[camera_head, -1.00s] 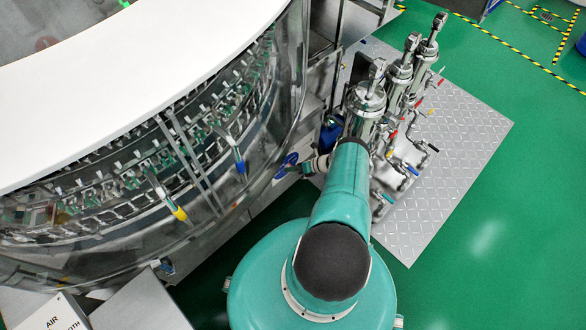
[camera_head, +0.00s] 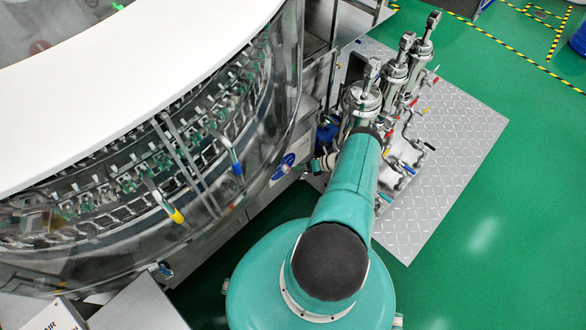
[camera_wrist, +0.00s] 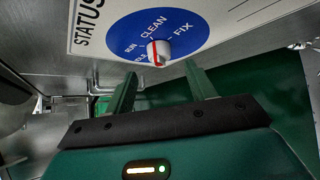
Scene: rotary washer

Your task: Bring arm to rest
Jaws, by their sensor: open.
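My gripper (camera_wrist: 160,67) is open in the wrist view, its two green fingers apart with nothing between them. The white knob (camera_wrist: 158,52) with a red mark sits on a round blue dial (camera_wrist: 185,22) lettered RUN, CLEAN and FIX. The knob is just beyond the fingertips, and the fingers appear clear of it. In the head view, my teal arm (camera_head: 347,185) reaches up toward the machine's side, and the blue dial (camera_head: 283,166) shows left of my wrist. My fingers are too small to make out clearly there.
The round washer (camera_head: 190,130) with its clear wall and white top fills the left. Metal filter housings with coloured valve handles (camera_head: 395,75) stand close to my arm on a tread-plate platform (camera_head: 455,150). Green floor (camera_head: 500,250) is open at the right.

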